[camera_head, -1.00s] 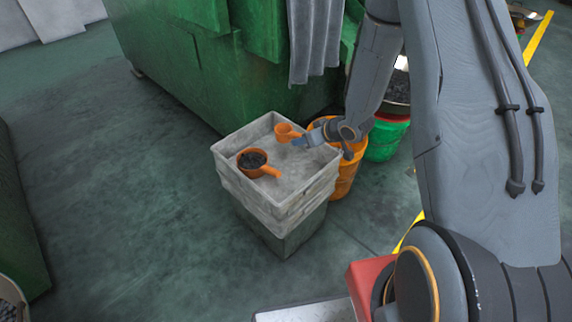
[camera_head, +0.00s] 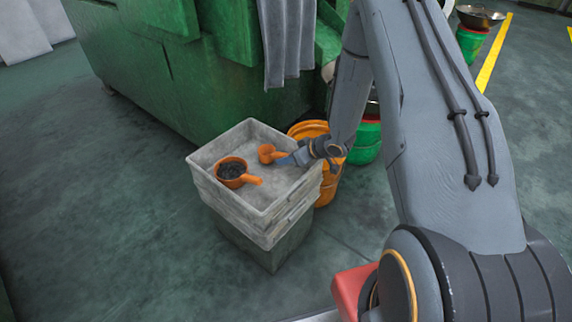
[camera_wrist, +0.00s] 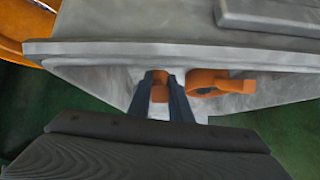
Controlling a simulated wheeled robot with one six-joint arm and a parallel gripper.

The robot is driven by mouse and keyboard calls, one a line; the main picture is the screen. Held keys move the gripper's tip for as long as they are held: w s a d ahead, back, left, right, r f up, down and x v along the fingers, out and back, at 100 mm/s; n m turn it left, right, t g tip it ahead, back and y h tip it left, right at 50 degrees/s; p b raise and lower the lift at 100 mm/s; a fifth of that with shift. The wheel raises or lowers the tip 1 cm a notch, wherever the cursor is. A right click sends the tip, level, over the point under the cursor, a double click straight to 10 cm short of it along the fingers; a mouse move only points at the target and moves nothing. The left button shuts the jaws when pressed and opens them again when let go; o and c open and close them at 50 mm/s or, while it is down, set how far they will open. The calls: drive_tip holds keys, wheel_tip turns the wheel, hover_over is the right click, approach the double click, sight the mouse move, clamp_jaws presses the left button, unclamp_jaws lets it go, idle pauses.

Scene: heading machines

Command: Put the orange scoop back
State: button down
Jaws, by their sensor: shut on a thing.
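My gripper (camera_head: 285,159) is inside the light grey crate (camera_head: 219,194), near its right side. It is shut on the handle of a small orange scoop (camera_head: 267,153). The scoop's cup is to the left of my fingers in the head view; I cannot tell whether it touches the crate's floor. In the wrist view, part of the held scoop (camera_wrist: 160,88) shows between my dark fingers, the rest hidden. A second orange scoop (camera_head: 230,171), filled with dark pieces, sits in the crate further left; in the wrist view an orange scoop (camera_wrist: 218,83) lies right of my fingers.
The crate tops a stack beside a large green machine (camera_head: 190,80) with a grey cloth (camera_head: 286,40) hanging from it. An orange bucket (camera_head: 328,188) and a green bucket (camera_head: 366,143) stand right of the crate. The floor at left is clear.

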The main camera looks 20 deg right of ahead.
drive_tip(key=shift+f, duration=1.1)
drive_tip(key=shift+f, duration=0.15)
drive_tip(key=c, duration=1.6)
unclamp_jaws()
